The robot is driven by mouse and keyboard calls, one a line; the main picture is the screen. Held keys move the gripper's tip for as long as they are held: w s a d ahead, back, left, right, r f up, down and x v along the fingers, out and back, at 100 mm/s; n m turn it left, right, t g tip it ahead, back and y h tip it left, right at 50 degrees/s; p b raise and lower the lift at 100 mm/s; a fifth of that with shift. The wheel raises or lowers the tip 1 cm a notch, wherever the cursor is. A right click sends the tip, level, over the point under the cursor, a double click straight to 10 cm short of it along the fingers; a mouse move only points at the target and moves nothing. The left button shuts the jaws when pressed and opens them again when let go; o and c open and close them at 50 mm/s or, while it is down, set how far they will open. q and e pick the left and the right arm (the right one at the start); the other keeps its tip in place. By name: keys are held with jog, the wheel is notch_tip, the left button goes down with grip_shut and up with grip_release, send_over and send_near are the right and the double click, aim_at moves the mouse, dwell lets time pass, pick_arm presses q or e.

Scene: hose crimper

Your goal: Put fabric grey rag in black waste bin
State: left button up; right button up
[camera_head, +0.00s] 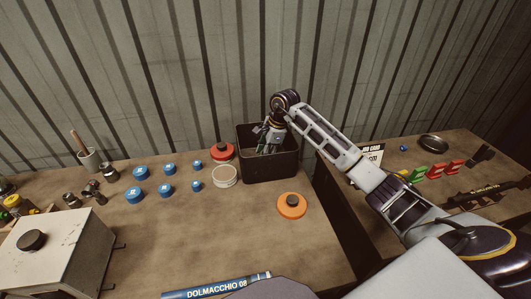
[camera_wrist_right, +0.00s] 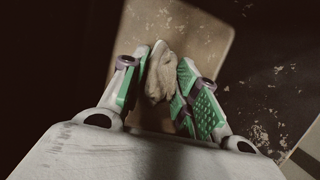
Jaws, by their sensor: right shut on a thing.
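The black waste bin (camera_head: 270,178) stands on the table near the corrugated wall in the head view. My right gripper (camera_head: 268,148) points down into the bin's opening, and the bin's front wall hides part of what is below it. In the right wrist view my right gripper (camera_wrist_right: 165,90) is shut on the grey rag (camera_wrist_right: 160,75), a crumpled greyish-beige cloth between its green-padded fingers. The rag cannot be made out clearly in the head view. My left gripper is not in view.
Left of the bin are a red round item (camera_head: 221,151), a pale round container (camera_head: 225,177) and several blue caps (camera_head: 135,195). An orange disc (camera_head: 292,205) lies in front. A second table with tools (camera_head: 480,192) stands right, past a gap.

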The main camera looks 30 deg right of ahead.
jog(key=o, duration=0.8)
jog(key=shift+o, duration=0.9)
jog(key=shift+d+r, duration=0.15)
jog(key=shift+r, duration=0.4)
jog(key=v, duration=0.4)
jog(key=shift+s+d+r, duration=0.1)
jog(key=shift+r, duration=0.05)
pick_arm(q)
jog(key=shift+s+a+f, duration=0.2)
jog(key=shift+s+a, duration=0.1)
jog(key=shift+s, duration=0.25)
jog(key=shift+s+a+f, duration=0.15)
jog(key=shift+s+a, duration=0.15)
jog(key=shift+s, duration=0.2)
pick_arm(e)
jog(key=v, duration=0.6)
jog(key=shift+r, duration=0.3)
